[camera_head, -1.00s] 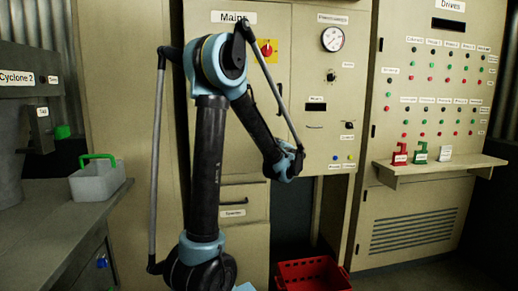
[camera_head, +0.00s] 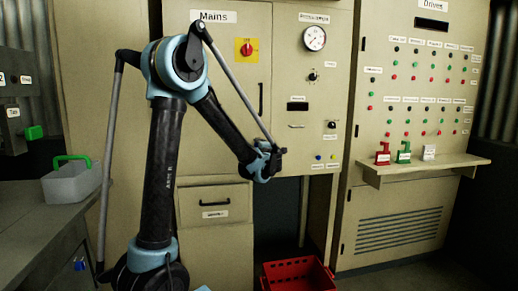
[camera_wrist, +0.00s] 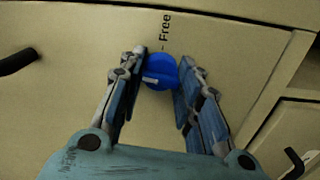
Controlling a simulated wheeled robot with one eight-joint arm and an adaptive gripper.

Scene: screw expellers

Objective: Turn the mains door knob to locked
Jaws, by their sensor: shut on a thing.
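A round blue knob (camera_wrist: 162,73) with a short white mark sits on the beige mains cabinet door (camera_head: 225,70). In the wrist view the word Free is printed just above the knob, and the white mark points to the left. My gripper (camera_wrist: 162,62) has one finger on each side of the knob and is shut on it. In the head view my gripper (camera_head: 264,162) is at the lower right of the mains door, and it hides the knob there. No Locked label is readable in either view.
A black door handle (camera_head: 261,98) is above my gripper, and a red and yellow switch (camera_head: 246,49) is higher up. A drawer (camera_head: 215,204) is below. A red crate (camera_head: 298,276) stands on the floor. A grey bench (camera_head: 40,215) is at the left.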

